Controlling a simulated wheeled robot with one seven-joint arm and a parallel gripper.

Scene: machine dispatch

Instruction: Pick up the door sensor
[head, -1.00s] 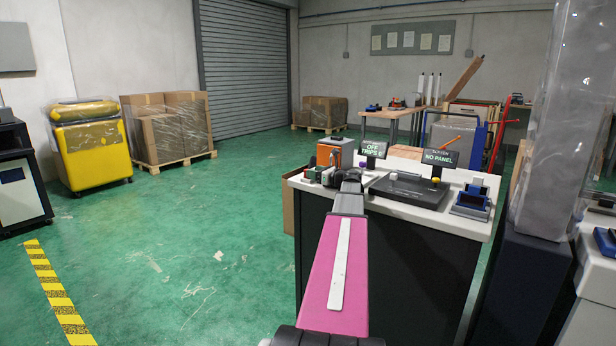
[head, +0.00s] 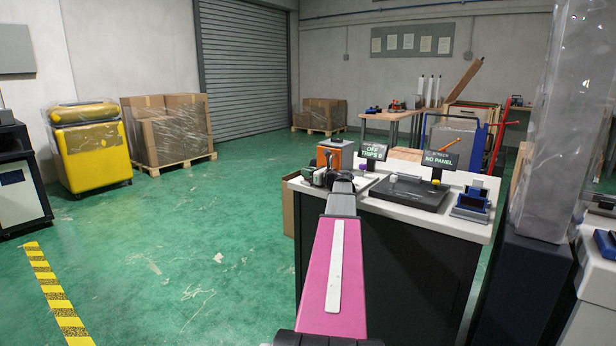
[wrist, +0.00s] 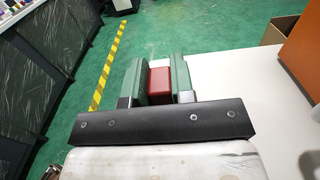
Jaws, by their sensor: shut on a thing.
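In the wrist view my gripper (wrist: 157,62) is shut, its two green finger pads pressing on either side of a small red block (wrist: 159,84), which I take to be the door sensor. A small white part shows just beyond the red block. In the head view my gripper (head: 318,174) is over the left end of the white-topped counter (head: 415,214). The held piece is mostly hidden there by my wrist and fingers.
An orange box (head: 336,152) stands behind my gripper on the counter. To the right are an "OFF TRIPS" display (head: 373,151), a "NO PANEL" display (head: 440,160), a dark flat fixture (head: 408,192) and a blue-grey holder (head: 471,204). Open green floor lies to the left.

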